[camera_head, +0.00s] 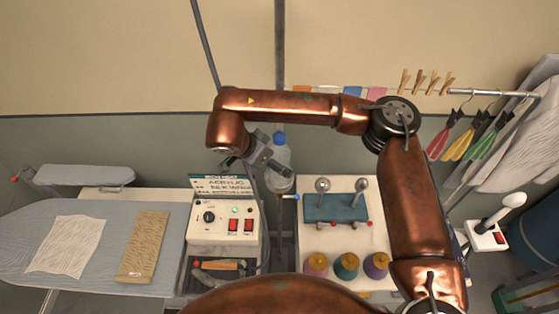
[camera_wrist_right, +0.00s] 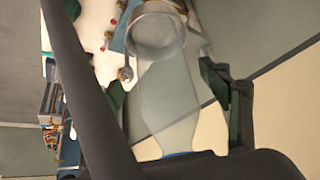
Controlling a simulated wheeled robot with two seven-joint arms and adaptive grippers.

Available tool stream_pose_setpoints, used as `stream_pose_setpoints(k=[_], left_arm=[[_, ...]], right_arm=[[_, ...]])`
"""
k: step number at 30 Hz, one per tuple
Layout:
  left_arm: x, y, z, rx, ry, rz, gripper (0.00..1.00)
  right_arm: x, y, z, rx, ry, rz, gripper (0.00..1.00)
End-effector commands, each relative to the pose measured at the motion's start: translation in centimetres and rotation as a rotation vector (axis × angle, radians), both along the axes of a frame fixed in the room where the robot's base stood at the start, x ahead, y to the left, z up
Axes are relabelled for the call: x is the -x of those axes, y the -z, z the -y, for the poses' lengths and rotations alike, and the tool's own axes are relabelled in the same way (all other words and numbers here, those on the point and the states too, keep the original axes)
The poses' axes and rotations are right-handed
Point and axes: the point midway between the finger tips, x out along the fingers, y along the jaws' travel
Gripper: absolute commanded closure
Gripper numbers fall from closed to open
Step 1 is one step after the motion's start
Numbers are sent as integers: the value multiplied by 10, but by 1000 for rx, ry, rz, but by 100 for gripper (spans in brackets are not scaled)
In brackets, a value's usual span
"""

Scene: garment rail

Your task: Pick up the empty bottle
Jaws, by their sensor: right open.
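The empty bottle (camera_head: 279,168) is clear with a blue cap. It appears upright behind the white control box, against the grey vertical pole. My right gripper (camera_head: 264,160) is beside the bottle, just below the cap, and partly covers it. In the right wrist view the clear bottle (camera_wrist_right: 165,100) lies between the two open fingers of the gripper (camera_wrist_right: 165,85), with a bit of blue cap at the bottom edge. Whether either finger touches it I cannot tell. My left gripper is not in view.
A white table (camera_head: 345,240) holds a teal block and several thread spools. An ironing board (camera_head: 60,230) is at left. A clothes rail (camera_head: 495,93) with hanging garments is at right.

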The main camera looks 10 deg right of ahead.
Motion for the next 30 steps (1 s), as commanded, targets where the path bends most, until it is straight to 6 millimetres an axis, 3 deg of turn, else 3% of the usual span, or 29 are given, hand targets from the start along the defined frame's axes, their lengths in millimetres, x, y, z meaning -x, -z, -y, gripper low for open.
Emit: stream_pose_setpoints(k=[6, 12, 19, 30], left_arm=[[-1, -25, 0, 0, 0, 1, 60], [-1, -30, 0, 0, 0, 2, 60], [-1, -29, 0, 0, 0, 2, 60], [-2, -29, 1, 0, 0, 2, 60]], right_arm=[[-11, 20, 12, -1, 2, -4, 30], [-17, 37, 19, -2, 0, 0, 30], [-17, 38, 19, -3, 1, 0, 31], [-17, 38, 19, -3, 1, 0, 56]])
